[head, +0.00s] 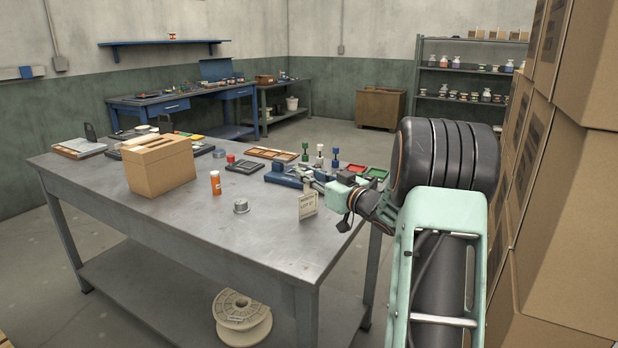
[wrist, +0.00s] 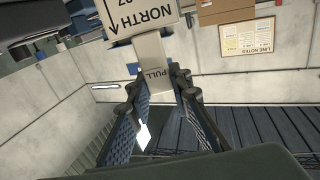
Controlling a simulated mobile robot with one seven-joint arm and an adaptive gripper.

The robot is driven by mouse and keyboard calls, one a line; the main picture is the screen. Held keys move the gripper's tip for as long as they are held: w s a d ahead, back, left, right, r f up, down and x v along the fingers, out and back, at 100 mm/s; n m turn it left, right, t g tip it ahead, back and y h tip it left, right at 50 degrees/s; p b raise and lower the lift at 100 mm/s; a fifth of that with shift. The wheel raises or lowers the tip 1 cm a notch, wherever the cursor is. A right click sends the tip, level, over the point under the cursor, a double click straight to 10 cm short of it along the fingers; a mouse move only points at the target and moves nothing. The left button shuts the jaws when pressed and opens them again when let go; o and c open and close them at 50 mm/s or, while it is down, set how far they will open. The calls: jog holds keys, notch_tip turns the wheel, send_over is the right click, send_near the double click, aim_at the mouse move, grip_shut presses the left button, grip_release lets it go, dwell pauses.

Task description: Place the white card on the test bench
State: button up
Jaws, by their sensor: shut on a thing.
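A white card (head: 308,206) hangs upright below my gripper (head: 318,184) in the head view, over the right part of the near grey table. In the wrist view the card (wrist: 137,14) shows upside-down black lettering reading "NORTH". A narrow tab marked "PULL" (wrist: 155,78) lies between the two fingertips (wrist: 172,82), which are shut on it. I cannot tell from the head view whether the card's lower edge touches the table. The near grey metal table (head: 185,232) and a blue workbench (head: 125,106) at the back left are both in view; neither is labelled as the test bench.
On the near table stand a cardboard box (head: 158,172), an orange bottle (head: 215,182), a metal cylinder (head: 241,206) and a blue fixture (head: 284,176). Stacked cartons (head: 560,190) rise close on my right. The table's front middle is clear. A spool (head: 241,318) sits below.

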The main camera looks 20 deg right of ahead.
jog(key=shift+f, duration=0.2)
jog(key=o, duration=0.8)
jog(key=shift+o, duration=0.2)
jog(key=shift+r, duration=0.25)
jog(key=p+v, duration=0.1)
jog(key=v, duration=1.1)
